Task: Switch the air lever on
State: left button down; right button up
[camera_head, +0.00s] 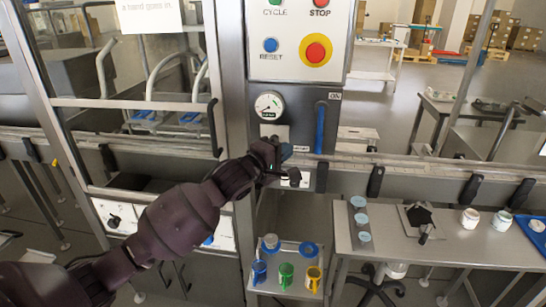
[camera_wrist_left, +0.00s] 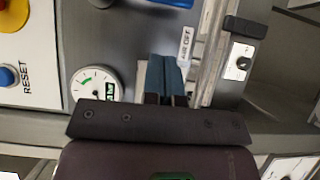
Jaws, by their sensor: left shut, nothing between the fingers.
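The blue air lever (camera_head: 320,127) stands upright on the grey panel, its upper end beside the ON label (camera_head: 335,96). A part of the lever (camera_wrist_left: 170,2) shows at the top edge of the left wrist view. My left gripper (camera_head: 287,152) is left of the lever's lower end, below the pressure gauge (camera_head: 269,105). Its blue fingers (camera_wrist_left: 167,78) are shut with nothing between them and look apart from the lever. The AIR OFF label (camera_wrist_left: 186,46) is just past the fingertips. My right gripper is not in view.
Above is a control panel with a red stop button (camera_head: 316,52) and a blue reset button (camera_head: 270,45). A metal rail (camera_head: 400,161) runs across below the lever. Below it, a small shelf (camera_head: 270,282) holds coloured cups; a table (camera_head: 450,252) with jars stands at the right.

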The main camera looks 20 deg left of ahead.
aim_at(319, 131)
pick_arm(q)
jog(key=w+d, duration=0.4)
jog(key=shift+w+d, duration=0.1)
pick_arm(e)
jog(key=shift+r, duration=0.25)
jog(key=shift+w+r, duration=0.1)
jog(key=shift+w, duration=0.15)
